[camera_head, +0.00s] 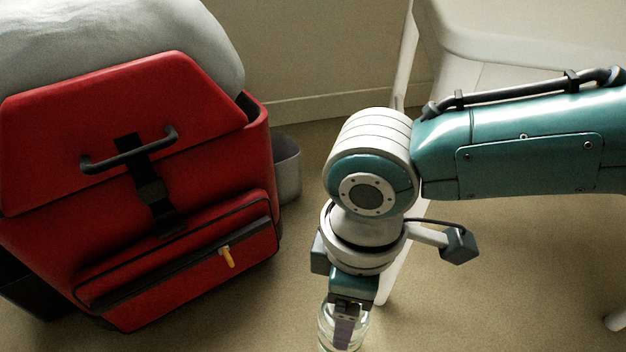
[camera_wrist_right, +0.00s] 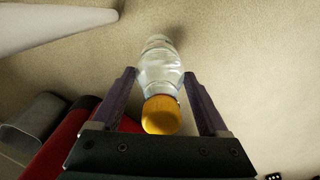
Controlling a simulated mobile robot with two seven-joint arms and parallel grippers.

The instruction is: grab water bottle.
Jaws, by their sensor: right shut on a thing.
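The water bottle (camera_wrist_right: 160,62) is clear with an orange-yellow cap (camera_wrist_right: 161,116). In the right wrist view it lies between the two fingers of my right gripper (camera_wrist_right: 160,78), cap toward the palm. The gripper is shut on its body. In the head view, the clear bottle (camera_head: 325,326) shows at the bottom edge, partly hidden behind my right gripper (camera_head: 345,322), which points down. Its lower part is cut off by the frame. My left gripper is in neither view.
A red suitcase (camera_head: 95,125) with a black handle stands on the left, a grey rounded thing (camera_head: 120,25) behind it. A grey bin (camera_head: 287,168) is beside it. White furniture (camera_head: 500,50) stands behind my right arm.

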